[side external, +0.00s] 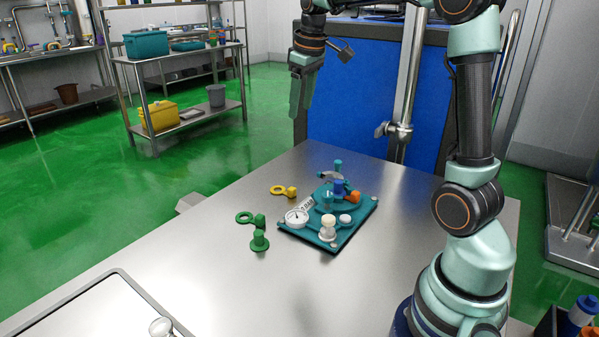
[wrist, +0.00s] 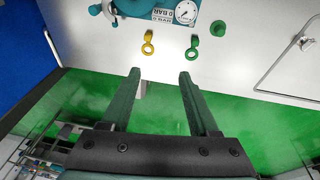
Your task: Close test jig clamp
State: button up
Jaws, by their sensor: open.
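The test jig (side external: 318,238) is a teal plate on the steel table, with a round white pressure gauge (side external: 296,217) and a white knob (side external: 328,228). Its clamp (side external: 338,182) stands at the back of the plate, with a teal upright top, a grey arm and an orange part (side external: 353,197); whether it is open or closed is too small to tell. In the wrist view the jig is cut off at the top edge, with the gauge (wrist: 186,12) showing. My gripper (side external: 298,114) is open and empty, high above and behind the jig; its fingers (wrist: 160,73) show apart.
A yellow ring-ended piece (side external: 283,190), a green ring-ended piece (side external: 250,219) and a green knobbed piece (side external: 260,241) lie left of the jig. A vertical post (side external: 406,90) and blue panel (side external: 350,95) stand behind.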

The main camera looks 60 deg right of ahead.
jog(key=w+d+f+g, duration=0.1)
jog(key=d+f, duration=0.2)
jog(key=d, duration=0.3)
jog(key=w+d+f+g, duration=0.1)
jog(key=w+d+f, duration=0.1)
jog(key=d, duration=0.5)
jog(key=y, duration=0.1)
send_near(338, 161)
notch_tip(338, 161, down, 9)
jog(key=shift+w+f, duration=0.1)
jog(key=shift+w, duration=0.05)
grip_shut()
dwell(0.8)
